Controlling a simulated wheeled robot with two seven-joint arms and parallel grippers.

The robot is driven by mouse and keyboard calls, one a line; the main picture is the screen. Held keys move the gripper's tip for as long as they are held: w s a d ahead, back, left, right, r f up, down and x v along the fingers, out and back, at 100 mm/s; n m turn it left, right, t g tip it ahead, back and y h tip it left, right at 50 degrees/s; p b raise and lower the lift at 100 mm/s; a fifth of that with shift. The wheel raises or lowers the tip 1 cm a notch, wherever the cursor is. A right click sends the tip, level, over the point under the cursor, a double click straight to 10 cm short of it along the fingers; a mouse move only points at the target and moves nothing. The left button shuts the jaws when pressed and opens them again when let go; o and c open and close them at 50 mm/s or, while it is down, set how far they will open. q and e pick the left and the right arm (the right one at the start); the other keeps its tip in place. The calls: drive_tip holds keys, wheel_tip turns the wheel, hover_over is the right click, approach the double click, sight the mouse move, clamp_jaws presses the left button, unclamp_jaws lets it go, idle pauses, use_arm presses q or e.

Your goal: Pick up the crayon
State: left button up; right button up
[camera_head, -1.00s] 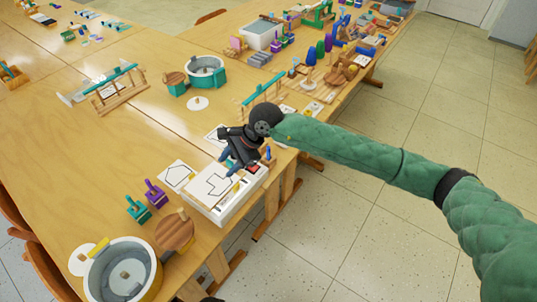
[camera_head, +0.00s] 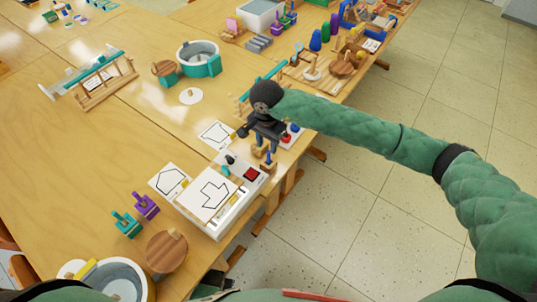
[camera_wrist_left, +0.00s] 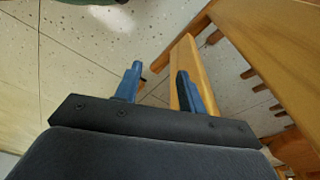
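I cannot make out a crayon with certainty. A small yellow piece lies by the edge of the white tray (camera_head: 222,232), too small to identify. My right gripper (camera_head: 264,157) points down above the tray's far end, its blue fingers close to the tray and the small coloured pieces there. Whether the fingers hold anything is too small to tell. My left gripper (camera_wrist_left: 160,82) shows in the left wrist view with its two blue fingers apart and nothing between them. It is over the floor and a wooden table leg.
Purple (camera_head: 145,205) and teal (camera_head: 126,224) stands, a round wooden piece (camera_head: 167,251) and a grey tub (camera_head: 118,281) are nearer. A second tub (camera_head: 199,58) stands farther back. The wooden table (camera_head: 75,150) has clear room at left.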

sight(269, 152)
drive_tip(key=shift+s+f, duration=0.1)
drive_tip(key=shift+f, duration=0.45)
drive_tip(key=f, duration=0.4)
drive_tip(key=shift+s+d+f+p, duration=0.25)
drive_tip(key=shift+d+p, duration=0.05)
drive_tip(key=shift+w+f, duration=0.1)
drive_tip(key=shift+f, duration=0.3)
drive_tip(key=shift+w+f, duration=0.1)
drive_tip(key=shift+f, duration=0.1)
drive_tip(key=c, duration=0.7)
clamp_jaws()
use_arm(q)
drive_tip(key=shift+s+a+f, duration=0.15)
drive_tip(key=shift+s+f, duration=0.3)
drive_tip(key=shift+f, duration=0.25)
